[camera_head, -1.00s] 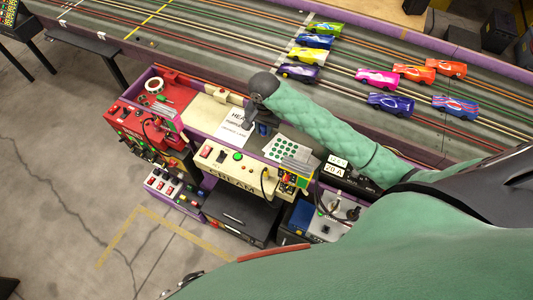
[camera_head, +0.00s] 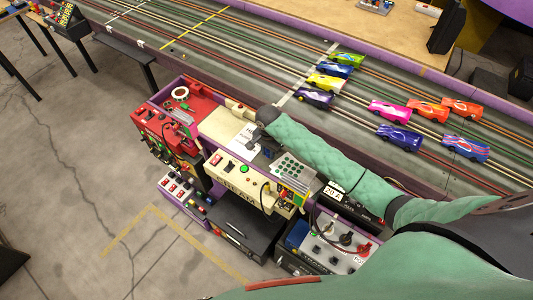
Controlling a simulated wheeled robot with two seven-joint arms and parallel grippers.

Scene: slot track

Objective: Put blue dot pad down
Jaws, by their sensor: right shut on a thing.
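My right arm comes in from the right, and its gripper (camera_head: 267,151) points down over the cream console (camera_head: 225,174). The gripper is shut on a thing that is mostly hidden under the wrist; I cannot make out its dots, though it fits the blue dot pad. I cannot tell whether it touches the console top. A pale pad with green dots (camera_head: 291,166) lies on the console just right of the gripper. A white printed sheet (camera_head: 243,138) lies to its left, partly behind the wrist. My left gripper is not in view.
A red console (camera_head: 160,125) with a tape roll (camera_head: 180,92) adjoins on the left. A purple-edged slot track with several toy cars (camera_head: 389,111) runs behind. A grey control box (camera_head: 335,243) stands at the front right. The cream top between red console and sheet is clear.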

